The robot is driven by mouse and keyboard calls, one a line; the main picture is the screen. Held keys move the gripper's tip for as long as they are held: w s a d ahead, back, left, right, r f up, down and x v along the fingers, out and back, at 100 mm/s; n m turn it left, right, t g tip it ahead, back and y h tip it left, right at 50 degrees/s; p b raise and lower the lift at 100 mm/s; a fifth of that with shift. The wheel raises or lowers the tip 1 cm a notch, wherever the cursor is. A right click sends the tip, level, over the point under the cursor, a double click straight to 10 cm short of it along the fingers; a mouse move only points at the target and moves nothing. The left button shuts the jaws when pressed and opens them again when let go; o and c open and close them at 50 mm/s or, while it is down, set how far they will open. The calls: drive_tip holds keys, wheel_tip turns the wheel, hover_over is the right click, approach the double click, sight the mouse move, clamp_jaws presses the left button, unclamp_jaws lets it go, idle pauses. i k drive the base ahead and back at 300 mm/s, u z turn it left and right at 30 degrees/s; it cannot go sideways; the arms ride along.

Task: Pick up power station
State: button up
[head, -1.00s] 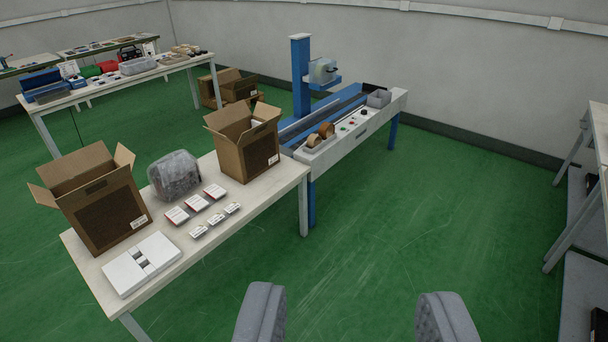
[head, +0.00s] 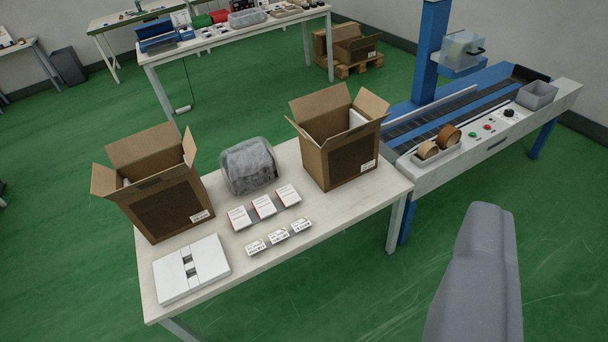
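A grey, rounded bundle in clear plastic wrap (head: 248,167), which looks like the power station, sits on the white packing table (head: 290,250) between two open cardboard boxes. The left box (head: 168,207) and right box (head: 342,145) stand with flaps up. Nothing is seen held.
White flat boxes (head: 192,267), red-and-white packets (head: 264,206) and small labelled packs (head: 279,237) lie on the table. A blue conveyor machine (head: 430,115) adjoins its right end. Another bench (head: 235,38) stands behind. Green floor is open at the lower right.

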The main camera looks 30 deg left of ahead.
sight(250, 165)
drive_tip(key=i, duration=0.35)
drive_tip(key=u, duration=2.8)
drive_tip(key=k, duration=0.5)
drive_tip(key=z, duration=1.45)
